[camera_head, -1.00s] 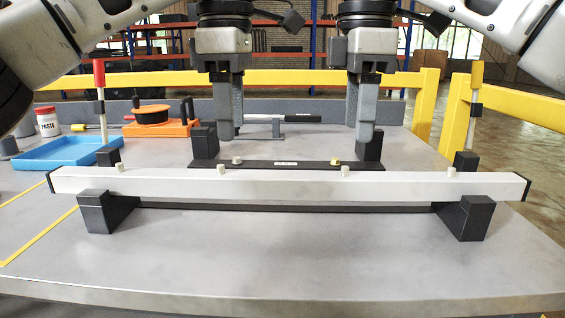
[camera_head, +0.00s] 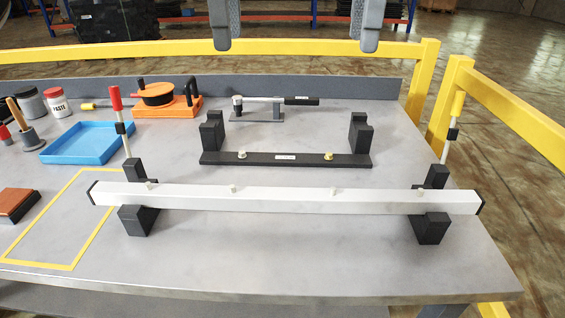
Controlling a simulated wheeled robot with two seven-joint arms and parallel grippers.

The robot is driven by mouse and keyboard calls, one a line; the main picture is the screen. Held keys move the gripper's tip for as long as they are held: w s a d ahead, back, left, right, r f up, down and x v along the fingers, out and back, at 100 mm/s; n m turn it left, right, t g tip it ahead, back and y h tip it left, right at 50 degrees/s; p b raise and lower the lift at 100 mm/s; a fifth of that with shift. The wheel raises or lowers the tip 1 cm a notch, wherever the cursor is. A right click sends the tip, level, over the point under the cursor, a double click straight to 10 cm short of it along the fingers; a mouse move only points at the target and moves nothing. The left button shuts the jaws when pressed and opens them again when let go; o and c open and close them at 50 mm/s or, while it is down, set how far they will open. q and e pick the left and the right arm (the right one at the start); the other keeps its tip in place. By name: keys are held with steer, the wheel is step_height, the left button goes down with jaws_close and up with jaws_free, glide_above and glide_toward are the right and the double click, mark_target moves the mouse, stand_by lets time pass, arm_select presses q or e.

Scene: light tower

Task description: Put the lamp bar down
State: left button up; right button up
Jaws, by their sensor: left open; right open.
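The lamp bar (camera_head: 285,201) is a long white bar with dark end caps and several small pegs on top. It lies across two black support blocks, the left block (camera_head: 138,220) and the right block (camera_head: 431,229), near the front of the table. My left gripper (camera_head: 228,43) and my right gripper (camera_head: 368,42) are at the top edge of the head view, well apart from the bar, with nothing visible in them. Only their lower finger parts show.
Behind the bar is a black plate (camera_head: 285,159) with two uprights. A torque wrench (camera_head: 275,101) lies on a stand. A blue tray (camera_head: 88,143), an orange station (camera_head: 165,100) and a paste jar (camera_head: 59,103) are at the left. Red-tipped (camera_head: 121,120) and yellow-tipped (camera_head: 453,120) posts stand by the blocks.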

step_height(320, 180, up, 9)
steer(key=p, duration=0.1)
stand_by(0.7)
steer(key=shift+f, duration=0.1)
